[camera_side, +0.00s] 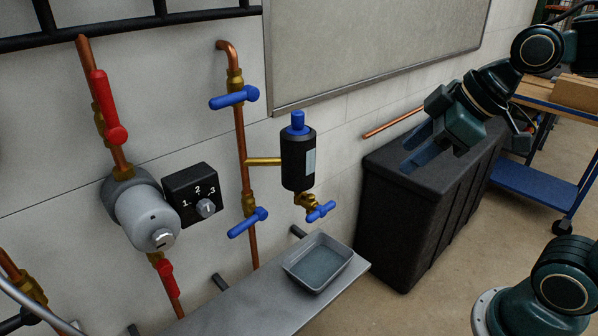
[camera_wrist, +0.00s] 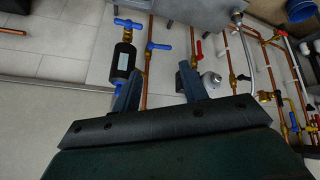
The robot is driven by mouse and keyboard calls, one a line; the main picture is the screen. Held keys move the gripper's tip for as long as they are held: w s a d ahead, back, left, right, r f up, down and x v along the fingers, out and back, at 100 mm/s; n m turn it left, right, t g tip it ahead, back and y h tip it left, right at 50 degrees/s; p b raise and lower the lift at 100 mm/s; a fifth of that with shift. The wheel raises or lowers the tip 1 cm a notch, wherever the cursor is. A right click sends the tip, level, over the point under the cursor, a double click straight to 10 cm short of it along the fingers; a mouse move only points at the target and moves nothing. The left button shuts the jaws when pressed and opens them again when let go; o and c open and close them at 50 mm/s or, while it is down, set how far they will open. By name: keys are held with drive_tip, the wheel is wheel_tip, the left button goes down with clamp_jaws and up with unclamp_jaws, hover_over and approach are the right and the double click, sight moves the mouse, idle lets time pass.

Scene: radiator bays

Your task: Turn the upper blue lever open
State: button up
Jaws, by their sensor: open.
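The upper blue lever (camera_side: 234,97) lies across the vertical copper pipe (camera_side: 240,140), roughly horizontal and slightly tilted, just below a brass fitting. In the wrist view I cannot make it out clearly; a finger may cover it. The lower blue lever (camera_side: 248,222) sits slanted on the same pipe; it also shows in the wrist view (camera_wrist: 158,46). My gripper (camera_side: 408,156) is open and empty, in the air above the black bin, well to the right of the levers. In the wrist view its two fingers (camera_wrist: 159,70) stand apart, with the pipe seen between them.
A black filter (camera_side: 297,160) with a blue cap and a blue drain lever (camera_side: 321,211) stands right of the pipe. A grey tray (camera_side: 318,262) rests on the shelf below. Red valves (camera_side: 117,134), a selector box (camera_side: 190,193) and a copper stub (camera_side: 393,122) are nearby.

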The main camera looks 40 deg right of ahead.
drive_tip(key=w+a+r+n+t+y, duration=0.1)
drive_tip(key=w+a+n+y, duration=0.15)
drive_tip(key=w+n, duration=0.45)
drive_tip(key=w+a+r+n+t+y, duration=0.1)
drive_tip(key=w+a+n+y, duration=0.15)
drive_tip(key=w+n, duration=0.45)
drive_tip(key=n+t+y, duration=0.3)
drive_tip(key=n+y, duration=0.2)
approach(234, 100)
drive_tip(key=shift+v, duration=1.1)
drive_tip(key=shift+w, duration=0.15)
drive_tip(key=x, duration=1.3)
drive_tip(key=shift+w+a, duration=0.1)
drive_tip(key=shift+a, duration=0.15)
clamp_jaws()
